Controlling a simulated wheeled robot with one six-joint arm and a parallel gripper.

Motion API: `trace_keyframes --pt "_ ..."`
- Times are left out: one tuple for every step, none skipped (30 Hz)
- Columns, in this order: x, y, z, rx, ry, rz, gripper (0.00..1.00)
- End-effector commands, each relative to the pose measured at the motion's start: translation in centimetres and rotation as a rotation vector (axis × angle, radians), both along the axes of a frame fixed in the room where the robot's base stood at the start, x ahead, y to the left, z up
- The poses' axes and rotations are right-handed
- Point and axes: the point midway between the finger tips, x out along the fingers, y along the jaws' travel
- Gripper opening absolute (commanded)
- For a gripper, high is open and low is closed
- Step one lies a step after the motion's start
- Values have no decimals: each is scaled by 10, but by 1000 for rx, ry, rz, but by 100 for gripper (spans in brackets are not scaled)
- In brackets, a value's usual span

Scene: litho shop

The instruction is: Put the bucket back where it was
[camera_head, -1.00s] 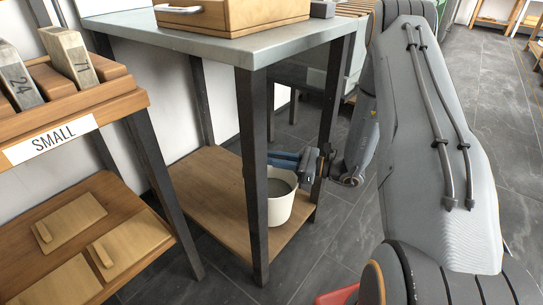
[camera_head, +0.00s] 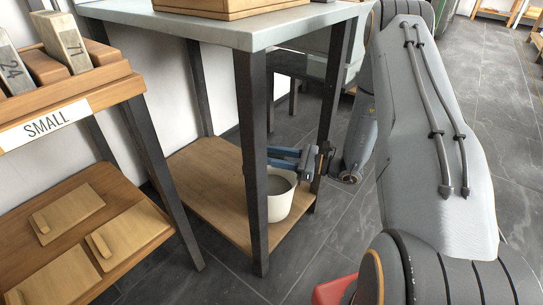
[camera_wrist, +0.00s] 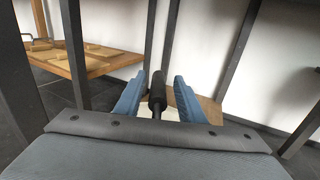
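The white bucket (camera_head: 281,207) stands upright on the low wooden shelf of the metal-topped table, with grey inside it. My gripper (camera_head: 272,157) is just above its rim, reaching in from the right with blue fingers. In the wrist view, my gripper (camera_wrist: 160,82) has its two blue fingers apart, one on each side of a dark cylindrical grip (camera_wrist: 157,90) that looks like the bucket's handle. Gaps show between grip and fingers. Only a small part of the bucket shows beneath, mostly hidden by the gripper.
The wooden shelf (camera_head: 207,190) is bare left of the bucket. Dark table legs (camera_head: 253,160) stand close to the bucket and gripper. A wooden rack (camera_head: 110,91) labelled SMALL stands at left, with wooden boards below. Open tiled floor (camera_head: 480,100) lies at right.

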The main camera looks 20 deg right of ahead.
Motion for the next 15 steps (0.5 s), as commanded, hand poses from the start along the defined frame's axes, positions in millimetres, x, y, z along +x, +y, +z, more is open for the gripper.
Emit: trace_keyframes --pt "0 0 0 0 0 0 36" --pt "0 0 0 0 0 0 36" --pt "0 0 0 0 0 0 36" --pt "0 0 1 0 0 0 36" --pt "0 -1 2 0 0 0 36" --pt "-2 -4 2 0 0 -2 36" --pt "-3 -6 2 0 0 -3 36" --pt "-5 -10 2 0 1 -3 36" --pt "-8 -14 3 0 1 -3 36" --pt "-11 -19 3 0 1 -4 36" --pt "-13 -24 3 0 1 -5 36" --pt "-18 -30 3 0 1 -4 36" --pt "-21 -36 3 0 1 -6 36" --pt "-24 -41 3 0 1 -5 36" --pt "-29 -49 3 0 0 -6 36"
